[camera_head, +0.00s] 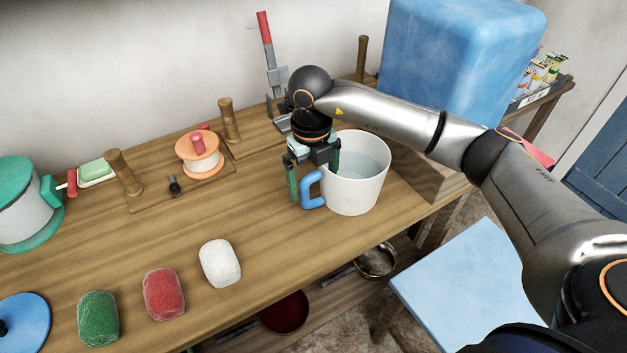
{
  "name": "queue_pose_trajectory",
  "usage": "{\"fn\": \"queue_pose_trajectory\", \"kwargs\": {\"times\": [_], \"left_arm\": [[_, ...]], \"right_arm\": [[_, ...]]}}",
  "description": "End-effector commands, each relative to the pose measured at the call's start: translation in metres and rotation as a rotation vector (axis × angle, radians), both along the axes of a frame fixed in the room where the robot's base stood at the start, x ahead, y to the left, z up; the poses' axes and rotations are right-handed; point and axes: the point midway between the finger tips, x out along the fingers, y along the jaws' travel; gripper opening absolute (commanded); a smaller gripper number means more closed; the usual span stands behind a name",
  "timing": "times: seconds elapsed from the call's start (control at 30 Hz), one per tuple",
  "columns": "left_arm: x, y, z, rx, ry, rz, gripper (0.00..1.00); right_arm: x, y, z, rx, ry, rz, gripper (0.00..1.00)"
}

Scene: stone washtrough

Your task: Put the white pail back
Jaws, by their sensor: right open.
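The white pail (365,195), with a blue handle (312,190) on its left side, stands upright on the wooden table near its front right part. Clear, water-like liquid shows inside it. My right gripper (314,178) is open and points down at the pail's handle side. One finger is left of the handle; the other is by the pail's rim. I cannot tell whether either finger touches the pail. My left gripper is out of view.
White (220,263), red (164,293) and green (98,318) blocks lie along the table's front. A wooden board with pegs (229,121) and an orange spool (200,153) is behind. A large blue box (455,60) stands back right. A blue stool (465,285) is below.

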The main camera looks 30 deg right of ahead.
Motion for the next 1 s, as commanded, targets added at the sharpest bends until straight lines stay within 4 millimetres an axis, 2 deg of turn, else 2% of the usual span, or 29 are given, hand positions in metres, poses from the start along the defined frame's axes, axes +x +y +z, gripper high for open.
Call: {"fn": "queue_pose_trajectory", "kwargs": {"times": [0.5,0.7,1.0], "left_arm": [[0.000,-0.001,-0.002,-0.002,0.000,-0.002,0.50],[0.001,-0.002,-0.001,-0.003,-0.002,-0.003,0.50],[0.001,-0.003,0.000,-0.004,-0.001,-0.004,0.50]], "right_arm": [[0.001,0.003,0.098,0.000,-0.005,0.001,1.00],[0.000,0.003,0.115,0.000,-0.002,0.000,1.00],[0.000,0.003,0.116,0.001,-0.001,0.000,1.00]]}}
